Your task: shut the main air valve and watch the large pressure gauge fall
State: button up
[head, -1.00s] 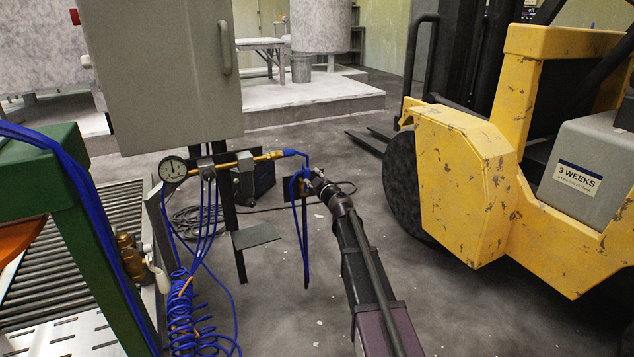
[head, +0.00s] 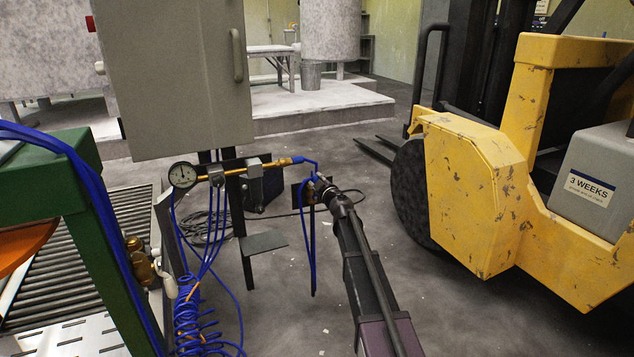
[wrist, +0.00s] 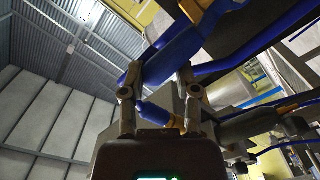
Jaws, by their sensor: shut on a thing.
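My gripper (head: 318,184) is at the right end of that line, by the main air valve and blue hoses. In the wrist view my gripper (wrist: 158,92) has its two fingers on either side of a blue part, which looks like the valve's lever (wrist: 178,52), and is shut on it. The valve body is mostly hidden, and I cannot tell the lever's exact angle.
A grey cabinet (head: 172,75) hangs above the air line. A yellow forklift (head: 470,190) stands close on the right. A green frame (head: 55,190), a roller conveyor (head: 40,290) and a coiled blue hose (head: 195,320) are on the left. Floor between is mostly clear.

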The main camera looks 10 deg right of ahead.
jog(key=shift+s+a+f, duration=0.1)
jog(key=shift+s+a, duration=0.2)
jog(key=shift+a, duration=0.6)
jog(key=shift+c, duration=0.4)
jog(key=shift+a, duration=0.1)
jog(key=shift+s+a+f+b, duration=0.15)
jog(key=shift+a+f+b, duration=0.2)
jog(key=shift+a, duration=0.15)
jog(key=shift+s+a+f+b, duration=0.1)
jog(key=shift+a+f+b, duration=0.15)
jog(key=shift+a, duration=0.25)
jog(key=shift+c, duration=0.2)
jog(key=shift+r, duration=0.1)
